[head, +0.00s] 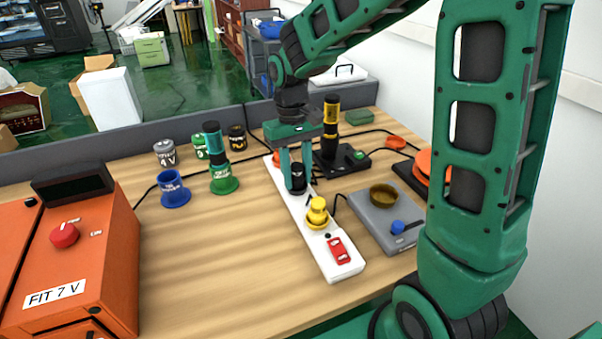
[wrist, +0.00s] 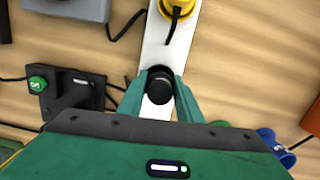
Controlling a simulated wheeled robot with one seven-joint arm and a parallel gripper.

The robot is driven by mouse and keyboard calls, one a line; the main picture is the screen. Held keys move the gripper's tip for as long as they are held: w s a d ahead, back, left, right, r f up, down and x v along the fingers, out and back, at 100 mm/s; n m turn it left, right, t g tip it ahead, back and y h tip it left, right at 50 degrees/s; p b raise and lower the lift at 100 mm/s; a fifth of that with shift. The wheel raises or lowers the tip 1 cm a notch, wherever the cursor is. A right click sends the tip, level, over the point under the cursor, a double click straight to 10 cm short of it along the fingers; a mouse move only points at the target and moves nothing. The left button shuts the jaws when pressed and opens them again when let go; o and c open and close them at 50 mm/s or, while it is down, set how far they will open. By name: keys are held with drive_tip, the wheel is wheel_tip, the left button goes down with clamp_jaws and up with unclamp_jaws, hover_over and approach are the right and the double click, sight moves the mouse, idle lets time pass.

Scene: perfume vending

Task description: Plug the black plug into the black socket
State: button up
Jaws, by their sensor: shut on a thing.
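My gripper (head: 297,180) is shut on the black plug (head: 297,186), with a finger on each side of it. In the wrist view the round dark top of the black plug (wrist: 160,90) shows between the fingertips (wrist: 159,98). The plug is upright over the far part of the white power strip (head: 290,205), which also shows in the wrist view (wrist: 158,45). The black socket is hidden beneath the plug and fingers, apart from a dark rim I cannot clearly make out. I cannot tell how deep the plug sits. A yellow plug (head: 317,210) stands in the strip nearer me.
A red switch (head: 340,250) is at the strip's near end. A grey device (head: 378,222) with a brass dish and a black device (head: 345,162) stand right of it. Blue (head: 174,190) and green (head: 224,180) holders stand left. The orange box (head: 80,260) is front left. Bare wood lies between.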

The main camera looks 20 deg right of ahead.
drive_tip(key=shift+f, duration=0.1)
idle(0.7)
drive_tip(key=shift+r, duration=0.35)
idle(0.4)
drive_tip(key=shift+f, duration=0.35)
idle(0.4)
drive_tip(key=shift+s+f, duration=0.35)
drive_tip(key=shift+s, duration=0.05)
idle(0.7)
drive_tip(key=shift+w+r, duration=0.3)
drive_tip(key=shift+w, duration=0.1)
idle(1.6)
drive_tip(key=shift+r, duration=0.55)
idle(0.6)
drive_tip(key=shift+f, duration=0.55)
idle(0.9)
